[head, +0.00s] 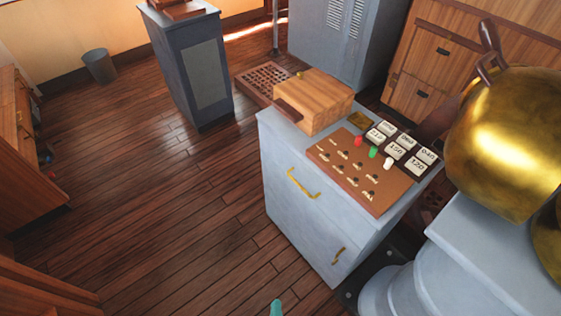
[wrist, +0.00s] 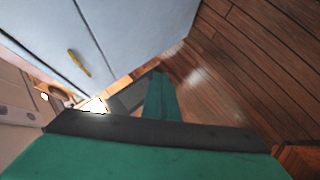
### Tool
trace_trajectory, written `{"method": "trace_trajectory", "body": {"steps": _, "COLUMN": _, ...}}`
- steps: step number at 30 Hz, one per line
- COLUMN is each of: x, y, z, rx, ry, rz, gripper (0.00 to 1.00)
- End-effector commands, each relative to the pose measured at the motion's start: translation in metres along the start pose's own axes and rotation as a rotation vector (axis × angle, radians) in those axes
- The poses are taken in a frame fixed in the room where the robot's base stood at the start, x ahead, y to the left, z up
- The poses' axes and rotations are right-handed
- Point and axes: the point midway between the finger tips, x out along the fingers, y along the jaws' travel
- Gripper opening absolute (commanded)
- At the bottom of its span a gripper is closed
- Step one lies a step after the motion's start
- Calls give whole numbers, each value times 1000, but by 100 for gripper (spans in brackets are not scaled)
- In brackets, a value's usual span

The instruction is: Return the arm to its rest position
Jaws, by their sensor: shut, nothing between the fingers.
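In the wrist view my gripper (wrist: 160,78) shows as green fingers lying together, shut and empty, beyond a dark bar and a green body part. It points down past the grey cabinet (wrist: 85,45) toward the wooden floor. In the head view only a small teal tip of my gripper (head: 277,307) shows at the bottom edge, over the floor and apart from the cabinet's front. The rest of my arm is out of the head view.
The grey console cabinet (head: 295,225) with brass handles carries a wooden box (head: 313,98) and a switch panel (head: 345,180). A brass binnacle (head: 510,130) stands at the right. A dark pedestal (head: 190,75) and a bin (head: 99,66) stand farther back. The floor (head: 150,210) at left is clear.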

Motion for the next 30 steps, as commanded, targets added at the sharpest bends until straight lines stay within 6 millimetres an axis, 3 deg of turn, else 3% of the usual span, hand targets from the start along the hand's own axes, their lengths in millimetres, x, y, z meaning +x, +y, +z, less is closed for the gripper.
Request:
{"method": "trace_trajectory", "body": {"steps": 1, "x": -17, "y": 5, "z": -4, "rx": 92, "ry": 23, "rz": 6, "gripper": 0}}
{"method": "trace_trajectory", "body": {"steps": 9, "x": -93, "y": 53, "z": -36, "rx": 603, "ry": 175, "rz": 75, "gripper": 0}}
{"method": "trace_trajectory", "body": {"steps": 15, "x": -132, "y": 89, "z": -51, "rx": 865, "ry": 260, "rz": 129, "gripper": 0}}
{"method": "trace_trajectory", "body": {"steps": 20, "x": -144, "y": 102, "z": -55, "rx": 947, "ry": 290, "rz": 149, "gripper": 0}}
{"method": "trace_trajectory", "body": {"steps": 30, "x": -144, "y": 103, "z": -55, "rx": 953, "ry": 292, "rz": 150, "gripper": 0}}
